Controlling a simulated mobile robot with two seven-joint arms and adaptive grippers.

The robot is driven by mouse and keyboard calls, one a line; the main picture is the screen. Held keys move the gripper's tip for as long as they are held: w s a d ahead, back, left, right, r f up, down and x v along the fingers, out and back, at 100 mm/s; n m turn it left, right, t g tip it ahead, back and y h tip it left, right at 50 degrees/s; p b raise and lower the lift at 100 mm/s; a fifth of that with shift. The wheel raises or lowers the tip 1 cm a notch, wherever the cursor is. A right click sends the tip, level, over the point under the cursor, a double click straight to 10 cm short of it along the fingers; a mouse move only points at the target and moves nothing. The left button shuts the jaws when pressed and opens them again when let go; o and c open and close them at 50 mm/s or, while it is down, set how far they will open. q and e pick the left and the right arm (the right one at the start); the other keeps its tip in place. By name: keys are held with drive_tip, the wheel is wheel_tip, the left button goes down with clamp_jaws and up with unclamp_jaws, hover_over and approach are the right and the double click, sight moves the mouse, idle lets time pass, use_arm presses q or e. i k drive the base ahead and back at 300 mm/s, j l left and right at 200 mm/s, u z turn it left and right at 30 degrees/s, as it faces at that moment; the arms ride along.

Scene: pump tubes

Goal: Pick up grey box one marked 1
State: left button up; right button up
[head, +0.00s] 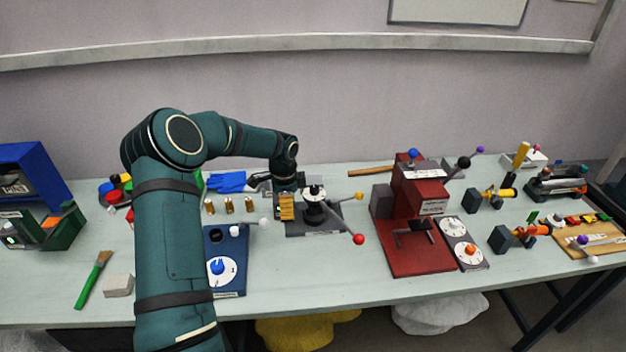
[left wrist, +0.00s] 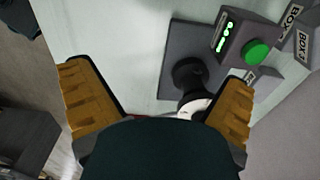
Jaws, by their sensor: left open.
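My left gripper (head: 286,208) reaches down over the back middle of the table, beside a dark press-like device (head: 318,212). In the left wrist view its two orange-padded fingers (left wrist: 158,78) are wide apart with nothing between them. Two grey boxes with white "BOX" labels show at the upper right of that view, one at the top (left wrist: 287,24) and one at the edge (left wrist: 304,46). Both are cut off or partly covered, and I cannot read which is marked 1. They lie outside the fingers, beyond the right one. I cannot make them out in the head view.
In the left wrist view a dark unit with a green button (left wrist: 257,52) stands between the gripper and the boxes. A red machine (head: 415,250) stands to the right, a blue dial panel (head: 233,275) to the left. The table's front middle is clear.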

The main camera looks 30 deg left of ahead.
sight(311, 179)
drive_tip(key=i+j, duration=0.2)
drive_tip(key=i, duration=0.2)
drive_tip(key=i+j, duration=0.2)
drive_tip(key=i, duration=0.25)
